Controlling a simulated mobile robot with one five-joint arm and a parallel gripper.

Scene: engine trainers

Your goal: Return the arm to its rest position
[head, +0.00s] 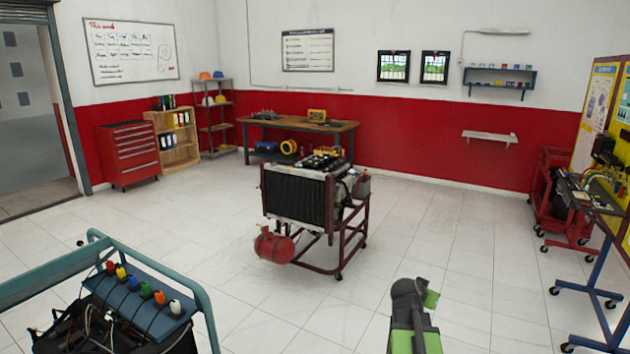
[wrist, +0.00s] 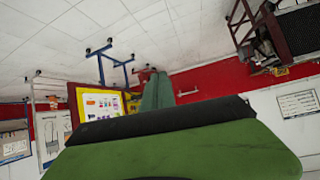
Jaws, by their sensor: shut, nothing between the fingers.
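My arm shows in the head view at the bottom right of centre, folded upright, with grey and green parts. My gripper (wrist: 157,92) shows in the wrist view as a green finger shape beyond a large green and black part that fills the lower middle. It is shut with nothing held. No object touches it. The fingertips cannot be made out clearly in the head view.
An engine trainer on a red wheeled frame (head: 342,235) stands mid-floor. A teal-framed trainer (head: 100,250) is close at the left front. Blue-legged panel stands (head: 598,265) are at the right. White tiled floor (head: 440,235) is clear between them. A wooden workbench (head: 335,126) stands behind.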

